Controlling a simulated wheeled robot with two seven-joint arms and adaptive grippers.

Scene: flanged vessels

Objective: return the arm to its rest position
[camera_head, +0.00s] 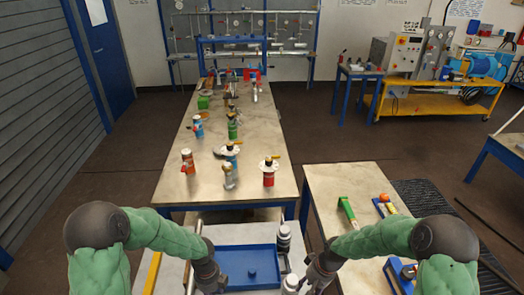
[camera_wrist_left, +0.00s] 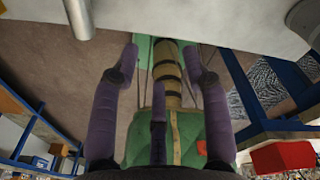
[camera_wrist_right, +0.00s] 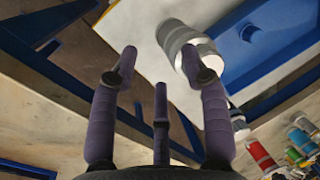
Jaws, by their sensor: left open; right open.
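My left arm (camera_head: 165,233) and right arm (camera_head: 380,240) are bent inward in the head view, low at the front. My left gripper (camera_head: 210,280) is left of the blue tray (camera_head: 235,262); its fingers (camera_wrist_left: 160,58) are spread and empty in the left wrist view. My right gripper (camera_head: 320,272) is right of the tray; its fingers (camera_wrist_right: 159,58) are spread with nothing between them in the right wrist view. A silver-white cylindrical vessel (camera_wrist_right: 178,38) appears close to one right fingertip there; whether they touch I cannot tell.
Silver vessels (camera_head: 283,238) (camera_head: 290,284) stand along the tray's right side. The long table (camera_head: 205,205) ahead holds several coloured flanged vessels, including a red one (camera_head: 268,178). A right-hand table (camera_head: 335,182) carries a green-handled tool (camera_head: 347,212). Dark floor (camera_head: 130,165) is clear at left.

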